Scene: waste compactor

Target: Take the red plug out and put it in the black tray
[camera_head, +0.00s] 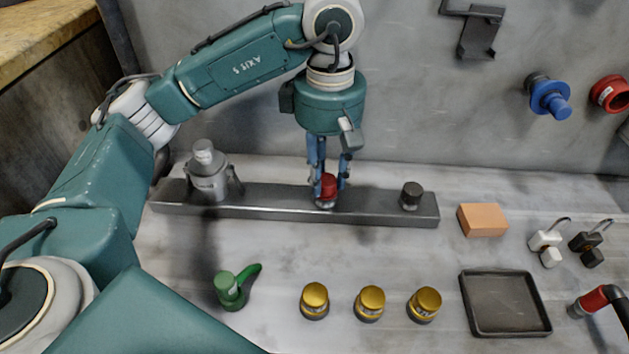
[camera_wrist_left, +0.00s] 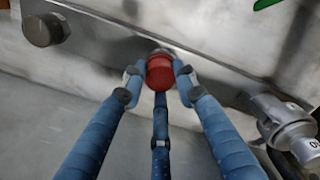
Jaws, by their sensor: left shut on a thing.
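The red plug (camera_head: 328,184) stands upright at the middle of a dark grey bar (camera_head: 270,204) on the bench. My left gripper (camera_head: 328,183) comes down from above and is shut on the plug. In the left wrist view the red plug (camera_wrist_left: 160,72) is between the blue fingertips (camera_wrist_left: 159,76), close to the bar (camera_wrist_left: 110,50). I cannot tell whether its base is still seated. The black tray (camera_head: 505,332) lies at the lower right of the head view and is empty. My right gripper is not in view.
A grey valve body (camera_head: 207,175) and a dark knob (camera_head: 411,195) flank the plug on the bar. An orange block (camera_head: 482,220), padlocks (camera_head: 547,245), three gold caps (camera_head: 370,302) and a green handle (camera_head: 232,288) lie on the bench. A red-and-black tool (camera_head: 598,300) lies right of the tray.

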